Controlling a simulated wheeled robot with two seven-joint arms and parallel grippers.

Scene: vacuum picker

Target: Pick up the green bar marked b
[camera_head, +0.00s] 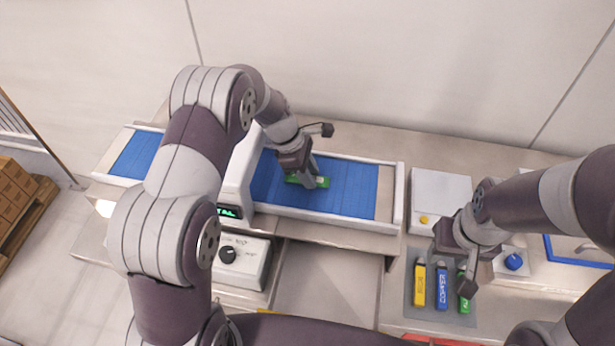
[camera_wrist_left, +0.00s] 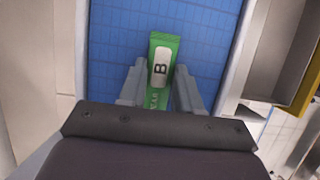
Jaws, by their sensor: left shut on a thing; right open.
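The green bar marked B (camera_wrist_left: 163,48) lies on the blue conveyor belt, with a white label and a black letter. In the head view the green bar (camera_head: 323,183) shows at the fingers of my left gripper (camera_head: 308,180). The left gripper's fingers (camera_wrist_left: 160,88) are closed on the lower part of the bar, one on each side, in the left wrist view. The bar appears at belt level; I cannot tell any gap below it. My right gripper (camera_head: 454,264) is open and empty, above the coloured blocks at the right.
The blue belt (camera_head: 355,190) has pale side rails and a white arch housing (camera_head: 240,178) to the left. A control box with a black knob (camera_head: 228,255) stands in front. Yellow (camera_head: 419,286), blue (camera_head: 441,288) and green (camera_head: 463,300) labelled blocks lie on a grey mat at right.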

